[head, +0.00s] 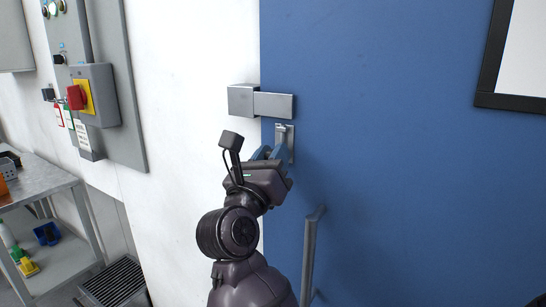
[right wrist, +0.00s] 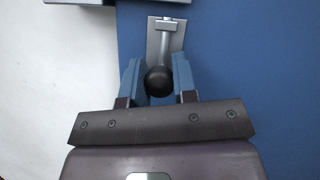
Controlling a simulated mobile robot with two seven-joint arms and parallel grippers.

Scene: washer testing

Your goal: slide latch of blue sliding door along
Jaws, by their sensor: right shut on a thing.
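The blue sliding door (head: 400,200) fills the right of the head view, beside a white wall. The latch (head: 284,137) is a grey metal plate with a lever near the door's left edge. In the right wrist view, the latch lever (right wrist: 166,45) ends in a black ball knob (right wrist: 159,81). My right gripper (head: 270,153) is at the latch, and in the right wrist view its blue fingers (right wrist: 159,78) are shut around the knob from both sides. The knob is partly hidden in the head view. My left gripper is not in view.
A metal bracket (head: 273,104) bridges the wall and door just above the latch. A vertical door handle (head: 310,255) stands below, right of my right arm. An electrical panel with a red switch (head: 76,97) is on the wall. A metal table (head: 48,197) stands at far left.

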